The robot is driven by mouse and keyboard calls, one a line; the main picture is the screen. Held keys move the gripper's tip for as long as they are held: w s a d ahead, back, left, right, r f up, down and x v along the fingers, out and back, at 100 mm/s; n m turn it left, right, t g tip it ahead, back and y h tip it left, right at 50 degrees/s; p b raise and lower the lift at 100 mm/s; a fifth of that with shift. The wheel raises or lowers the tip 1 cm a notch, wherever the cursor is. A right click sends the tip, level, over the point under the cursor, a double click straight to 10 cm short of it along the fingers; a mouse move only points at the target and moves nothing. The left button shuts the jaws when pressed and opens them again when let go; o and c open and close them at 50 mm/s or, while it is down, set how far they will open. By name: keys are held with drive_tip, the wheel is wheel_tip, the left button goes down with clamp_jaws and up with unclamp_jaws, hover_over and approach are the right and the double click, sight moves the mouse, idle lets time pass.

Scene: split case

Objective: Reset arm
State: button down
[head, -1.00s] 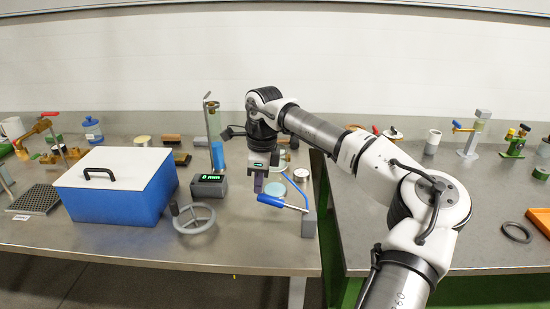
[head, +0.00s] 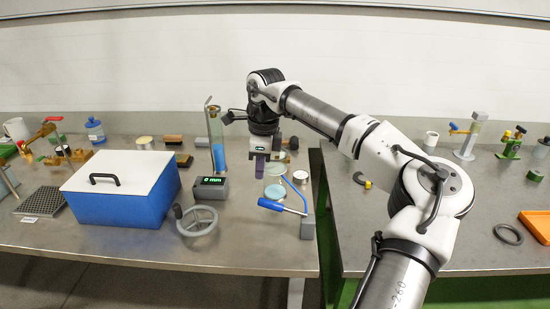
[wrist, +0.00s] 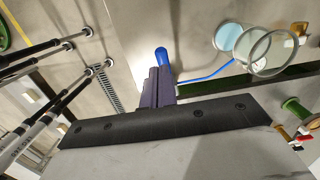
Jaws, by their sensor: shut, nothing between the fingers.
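My gripper (head: 259,174) points down over the left bench, and its purple fingers are together with nothing between them. The fingers also show in the wrist view (wrist: 159,84), closed side by side. In the head view the gripper is behind and left of a blue-handled lever (head: 283,206). Whether the fingertips touch anything below cannot be told for sure. In the wrist view the lever's blue handle (wrist: 161,56) shows just beyond the fingertips.
A blue case with a white lid (head: 120,195) stands at left. A "0 mm" display (head: 211,187), a tall cylinder with blue liquid (head: 217,150) and a grey handwheel (head: 197,221) stand near my gripper. Round dishes (head: 275,192) lie beside it. A ring (head: 508,234) and orange tray (head: 538,224) are at right.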

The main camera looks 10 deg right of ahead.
drive_tip(key=shift+r, duration=0.25)
